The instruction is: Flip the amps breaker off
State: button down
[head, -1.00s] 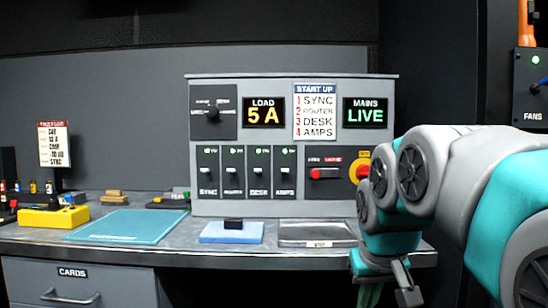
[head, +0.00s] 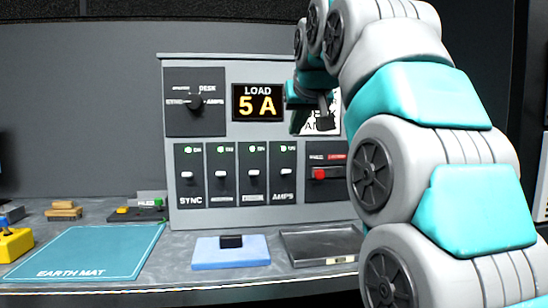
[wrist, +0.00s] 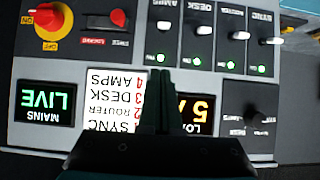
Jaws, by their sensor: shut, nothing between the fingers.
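The amps breaker (head: 285,172) is the rightmost of the row of breakers on the grey panel, with a small white lever and a lit green lamp above it. In the wrist view, which is upside down, the amps breaker (wrist: 163,28) is at the top middle, its lamp also green. My gripper (head: 326,122) is shut and empty in front of the panel, above and right of the amps breaker, covering part of the start-up card. In the wrist view my gripper's fingers (wrist: 160,74) point towards the amps breaker, apart from its lever.
The sync, router and desk breakers (head: 220,173) stand left of amps, lamps green. The load display (head: 259,102) reads 5 A. A red switch (head: 320,174) is to the right. A blue block (head: 231,253) and a grey tray (head: 318,246) lie on the desk below.

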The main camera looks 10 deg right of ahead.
jog(key=shift+w+a+r, duration=0.15)
jog(key=shift+w+r, duration=0.15)
